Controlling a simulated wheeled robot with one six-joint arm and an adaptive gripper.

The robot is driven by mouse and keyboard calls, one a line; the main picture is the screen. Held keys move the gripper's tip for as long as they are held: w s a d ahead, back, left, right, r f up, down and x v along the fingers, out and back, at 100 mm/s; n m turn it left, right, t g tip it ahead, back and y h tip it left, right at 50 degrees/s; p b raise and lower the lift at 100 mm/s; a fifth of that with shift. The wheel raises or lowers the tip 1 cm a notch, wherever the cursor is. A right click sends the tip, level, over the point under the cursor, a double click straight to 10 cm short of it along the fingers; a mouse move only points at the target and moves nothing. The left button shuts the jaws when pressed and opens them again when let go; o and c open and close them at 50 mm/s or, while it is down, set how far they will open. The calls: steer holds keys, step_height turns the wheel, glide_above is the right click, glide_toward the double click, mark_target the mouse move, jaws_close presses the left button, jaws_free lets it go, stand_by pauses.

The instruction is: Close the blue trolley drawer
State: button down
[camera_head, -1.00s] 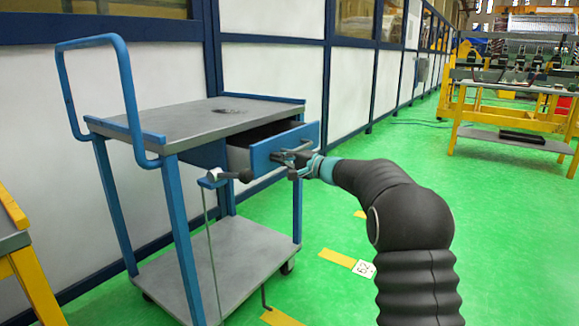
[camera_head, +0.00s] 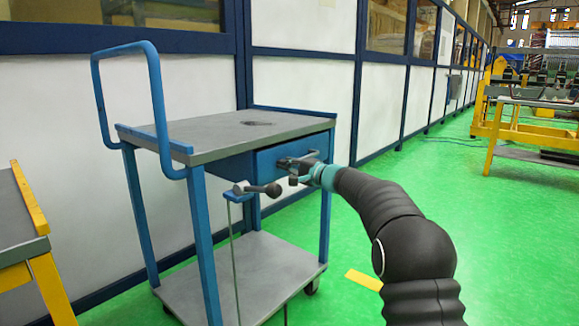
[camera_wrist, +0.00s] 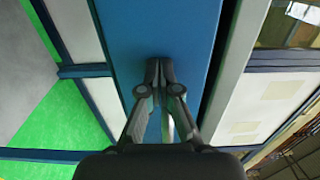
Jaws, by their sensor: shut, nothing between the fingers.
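The blue trolley (camera_head: 200,208) stands in the middle left of the head view, with a grey top and a grey lower shelf. Its blue drawer front (camera_head: 318,145) sits in line under the top, with no open drawer interior showing. My gripper (camera_head: 284,163) is at the drawer front, its fingers together against or very close to it. In the wrist view the shut fingertips (camera_wrist: 160,66) meet in front of the blue drawer panel (camera_wrist: 190,30). The drawer handle is mostly hidden behind the gripper in the head view.
A lever with a dark knob (camera_head: 272,189) sticks out below the drawer on the trolley's front side. A yellow-framed bench (camera_head: 40,262) stands at the left, another (camera_head: 497,125) at the far right. A panelled wall (camera_head: 300,85) runs behind; green floor lies open on the right.

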steer(key=shift+s+a, duration=0.15)
steer(key=shift+a, duration=0.05)
steer(key=w+b+v, duration=0.1)
steer(key=b+v, duration=0.2)
steer(key=v, duration=1.1)
steer(key=s+f+g+h, duration=0.3)
steer(key=s+f, duration=0.1)
steer(key=f, duration=0.7)
steer(key=s+d+f+n+g+h+p, duration=0.1)
steer(key=s+f+g+h, duration=0.1)
steer(key=s, duration=0.4)
steer(key=s+d+f+n+g+h+p, duration=0.1)
steer(key=s+d+f, duration=0.15)
steer(key=s, duration=0.35)
steer(key=s+d+r+n+g+h+p, duration=0.15)
steer(key=s+d+h, duration=0.25)
steer(key=s, duration=0.9)
steer(key=s+d+r+n+h+p, duration=0.1)
steer(key=s+d+n+h+p, duration=0.3)
steer(key=s, duration=0.9)
steer(key=s+d+r+t+p, duration=0.2)
steer(key=s+r+p, duration=0.1)
steer(key=s+r, duration=0.3)
steer(key=shift+s+r+h, duration=0.3)
steer(key=shift+s+r, duration=0.1)
steer(key=shift+s, duration=0.35)
